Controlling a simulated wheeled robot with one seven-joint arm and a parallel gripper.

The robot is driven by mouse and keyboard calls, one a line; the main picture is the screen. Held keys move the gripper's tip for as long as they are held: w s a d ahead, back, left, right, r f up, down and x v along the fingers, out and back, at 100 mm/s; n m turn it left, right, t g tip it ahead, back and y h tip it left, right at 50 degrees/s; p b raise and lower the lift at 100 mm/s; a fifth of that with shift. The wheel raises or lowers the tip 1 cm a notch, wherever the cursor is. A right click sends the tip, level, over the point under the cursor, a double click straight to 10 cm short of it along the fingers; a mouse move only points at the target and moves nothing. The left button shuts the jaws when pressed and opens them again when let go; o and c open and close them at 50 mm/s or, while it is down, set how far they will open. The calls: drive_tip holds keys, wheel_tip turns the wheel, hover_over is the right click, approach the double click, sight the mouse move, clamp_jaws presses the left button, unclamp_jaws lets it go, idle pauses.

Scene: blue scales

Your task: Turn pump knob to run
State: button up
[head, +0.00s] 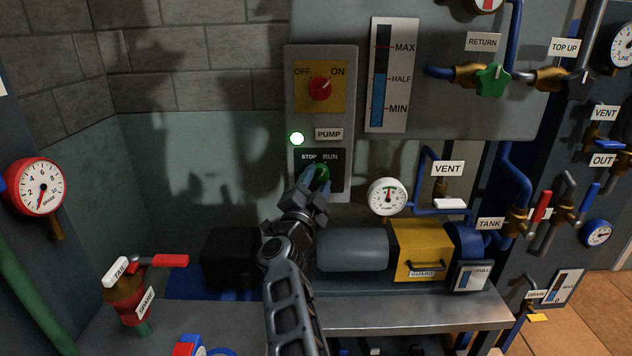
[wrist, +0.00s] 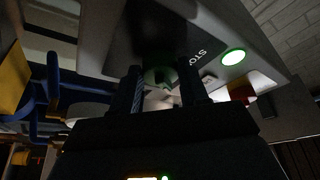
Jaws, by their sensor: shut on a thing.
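The green pump knob (head: 322,171) sits on a dark plate (head: 338,183) marked STOP on the left and RUN on the right, below the PUMP label (head: 329,134). My gripper (head: 318,181) reaches up to it from below, its fingers shut on the knob. In the wrist view the two fingers of my gripper (wrist: 166,90) stand on either side of the knob (wrist: 154,76), which is dim and partly hidden. The fingers cover part of the knob, so I cannot tell its exact pointing. The round lamp (head: 297,138) beside the PUMP label glows green-white; it also glows in the wrist view (wrist: 233,57).
A red knob (head: 320,88) marked OFF and ON is above. A white pump gauge (head: 387,196) is close on the right. The grey motor (head: 352,249) and yellow guard (head: 421,250) lie below right. A red-handled valve (head: 170,261) stands lower left.

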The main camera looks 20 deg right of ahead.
idle(0.4)
drive_tip(key=o, duration=1.1)
drive_tip(key=shift+c, duration=0.2)
drive_tip(key=v, duration=0.7)
drive_tip(key=shift+s+a, duration=0.2)
drive_tip(key=shift+s, duration=0.1)
drive_tip(key=shift+f, duration=0.1)
